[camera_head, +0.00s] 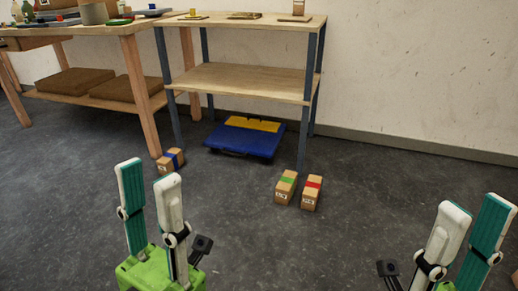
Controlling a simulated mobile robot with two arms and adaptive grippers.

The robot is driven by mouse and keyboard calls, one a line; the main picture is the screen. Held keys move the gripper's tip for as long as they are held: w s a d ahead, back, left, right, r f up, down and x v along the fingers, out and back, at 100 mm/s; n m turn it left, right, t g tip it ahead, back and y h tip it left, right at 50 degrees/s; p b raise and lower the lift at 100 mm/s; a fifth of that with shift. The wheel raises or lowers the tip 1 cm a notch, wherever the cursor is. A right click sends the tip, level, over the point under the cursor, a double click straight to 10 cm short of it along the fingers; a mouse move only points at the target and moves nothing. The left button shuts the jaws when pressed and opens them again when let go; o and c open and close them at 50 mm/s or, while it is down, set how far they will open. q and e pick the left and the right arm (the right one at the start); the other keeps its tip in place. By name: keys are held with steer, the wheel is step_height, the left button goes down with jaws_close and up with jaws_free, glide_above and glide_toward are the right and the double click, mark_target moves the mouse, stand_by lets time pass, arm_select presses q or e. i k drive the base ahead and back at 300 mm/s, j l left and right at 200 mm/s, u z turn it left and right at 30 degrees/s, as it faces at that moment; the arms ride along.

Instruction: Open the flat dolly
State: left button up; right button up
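The flat dolly (244,141) lies on the floor beneath the wooden shelf unit. It is blue and low, with a yellow panel (252,124) along its far side. It appears folded flat, and the shelf's front legs stand near it. My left gripper (147,174) is in the lower left, fingers apart and empty, well in front of the dolly. My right gripper (478,207) is at the lower right edge, fingers apart and empty, far from the dolly. Both grippers touch nothing.
Cartons with a green band (286,187) and a red band (311,192) stand by the shelf's right front leg. A blue-banded carton (170,161) is by the left leg. The shelf unit (245,80) overhangs the dolly. A workbench (95,31) is at left. The floor (330,240) between my grippers is clear.

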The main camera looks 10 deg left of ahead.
mark_target(248, 141)
steer(key=i+u, duration=0.25)
steer(key=i, duration=0.15)
steer(key=i+l+u, duration=0.25)
steer(key=i, duration=0.15)
steer(key=i+l+u, duration=0.25)
steer(key=i, duration=0.15)
steer(key=i+z, duration=0.25)
steer(key=i, duration=0.3)
steer(key=i+j+z, duration=0.1)
steer(key=i+z, duration=0.15)
steer(key=i, duration=0.25)
steer(key=i+j+z, duration=0.25)
steer(key=i, duration=0.3)
